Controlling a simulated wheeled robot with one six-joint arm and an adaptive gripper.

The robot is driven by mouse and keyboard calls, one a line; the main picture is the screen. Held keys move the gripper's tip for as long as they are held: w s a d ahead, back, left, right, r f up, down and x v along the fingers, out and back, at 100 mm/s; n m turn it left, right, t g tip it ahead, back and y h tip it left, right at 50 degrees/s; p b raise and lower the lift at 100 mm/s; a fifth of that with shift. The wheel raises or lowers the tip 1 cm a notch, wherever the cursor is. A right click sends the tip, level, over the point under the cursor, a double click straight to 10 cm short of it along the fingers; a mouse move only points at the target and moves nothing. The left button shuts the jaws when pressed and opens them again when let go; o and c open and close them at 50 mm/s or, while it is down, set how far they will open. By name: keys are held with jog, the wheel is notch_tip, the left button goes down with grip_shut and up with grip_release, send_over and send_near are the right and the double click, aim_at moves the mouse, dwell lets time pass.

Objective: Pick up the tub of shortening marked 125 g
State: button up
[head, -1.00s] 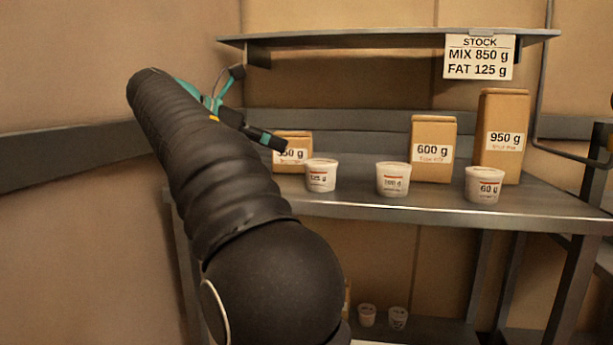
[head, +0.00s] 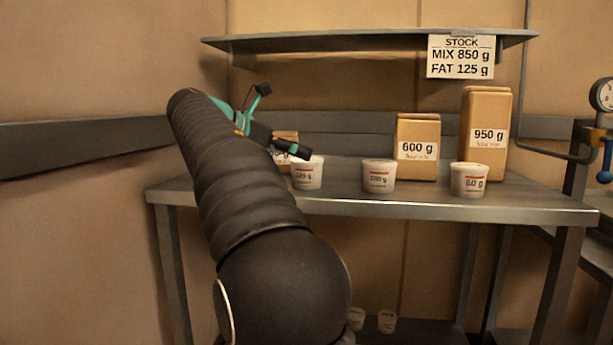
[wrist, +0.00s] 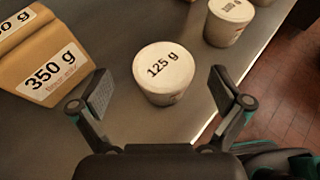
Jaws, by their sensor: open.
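The tub marked 125 g (wrist: 164,72) is a small white tub with a lid, standing upright on the steel table. In the wrist view it lies ahead of and between my open fingers, with nothing gripped. My gripper (wrist: 161,92) has one finger pad on each side of the tub's near end, apart from it. In the head view the 125 g tub (head: 307,174) stands at the left of the row of tubs, its upper left partly covered by a finger of my gripper (head: 278,120).
A 350 g box (wrist: 45,68) stands close left of the tub. Another white tub (wrist: 229,20) stands to its right, with a 60 g tub (head: 469,180) farther right. Boxes marked 600 g (head: 418,147) and 950 g (head: 487,134) stand behind. A shelf (head: 370,40) hangs above.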

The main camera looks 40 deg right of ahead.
jog(key=x, duration=0.2)
jog(key=f+b+x, duration=0.1)
jog(key=x, duration=0.1)
jog(key=shift+s+a, duration=0.1)
jog(key=shift+s, duration=0.1)
jog(key=c, duration=1.2)
jog(key=shift+r, duration=0.1)
